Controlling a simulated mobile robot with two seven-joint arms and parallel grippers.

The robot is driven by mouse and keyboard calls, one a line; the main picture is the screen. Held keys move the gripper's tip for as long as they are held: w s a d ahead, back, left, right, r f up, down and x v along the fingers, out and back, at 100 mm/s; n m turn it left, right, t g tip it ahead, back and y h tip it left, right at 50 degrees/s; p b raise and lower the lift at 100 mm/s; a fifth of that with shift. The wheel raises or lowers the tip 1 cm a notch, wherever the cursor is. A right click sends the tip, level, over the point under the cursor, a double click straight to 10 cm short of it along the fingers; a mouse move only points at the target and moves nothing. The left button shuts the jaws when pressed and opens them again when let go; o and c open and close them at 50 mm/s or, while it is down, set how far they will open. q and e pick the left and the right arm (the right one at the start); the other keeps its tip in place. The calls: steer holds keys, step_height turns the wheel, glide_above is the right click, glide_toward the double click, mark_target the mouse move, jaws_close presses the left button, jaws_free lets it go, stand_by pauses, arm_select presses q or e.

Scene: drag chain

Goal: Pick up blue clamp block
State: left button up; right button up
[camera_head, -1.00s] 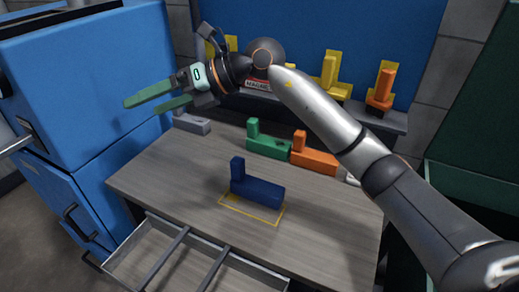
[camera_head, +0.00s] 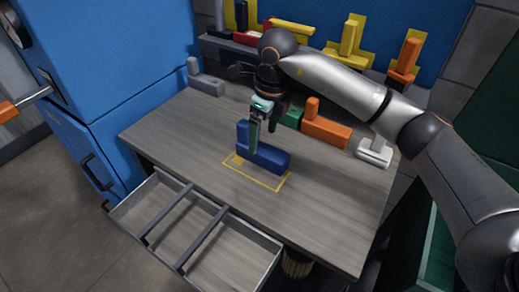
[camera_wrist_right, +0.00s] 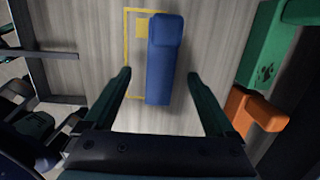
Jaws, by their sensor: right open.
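The blue clamp block (camera_head: 268,158) is an L-shaped piece on the table, partly over a yellow outlined rectangle. In the right wrist view the blue clamp block (camera_wrist_right: 161,70) lies lengthwise, its near end between my fingertips. My right gripper (camera_head: 262,132) points down over the block, and its green fingers hide part of the block's upright. In the wrist view the right gripper (camera_wrist_right: 158,80) is open, with one finger on each side of the block and visible gaps to both.
Behind stand green (camera_head: 290,117), orange (camera_head: 325,130), white (camera_head: 374,150) and grey (camera_head: 206,82) blocks. Yellow and orange pieces stand on the back ledge. An open drawer (camera_head: 195,225) juts from the table's front. A blue cabinet (camera_head: 140,60) stands at the left.

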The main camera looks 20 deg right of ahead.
mark_target(263, 148)
step_height(263, 148, down, 6)
steer(key=shift+w+r, duration=0.1)
steer(key=shift+w, duration=0.05)
jaws_close()
stand_by(0.8)
steer(key=shift+r, duration=0.1)
